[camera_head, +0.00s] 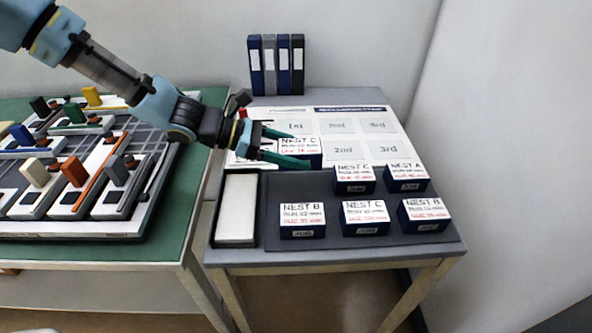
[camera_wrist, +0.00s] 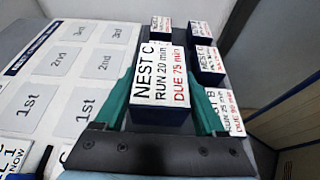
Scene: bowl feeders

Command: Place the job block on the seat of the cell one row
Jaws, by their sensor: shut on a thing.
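My gripper (camera_head: 299,150) is shut on a job block (camera_head: 310,146) with a dark blue body and a white label reading NEST C, RUN 20 min, DUE 75 min. The block (camera_wrist: 158,85) stands upright between the teal fingers in the wrist view. It appears held above the tray's back left and the board's near edge. The white board (camera_head: 385,126) has two rows of seats marked 1st, 2nd and 3rd. A row label (camera_wrist: 12,160) partly reading "1 NOW" shows at the wrist view's lower left, beside the far row. My gripper hides part of the board in the head view.
Several more job blocks, such as NEST A (camera_head: 406,177) and NEST B (camera_head: 302,218), stand on the dark tray (camera_head: 262,236). A white pad (camera_head: 237,208) lies left of it. Binders (camera_head: 276,66) stand behind the board. A green table (camera_head: 120,250) with fixtures is at left.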

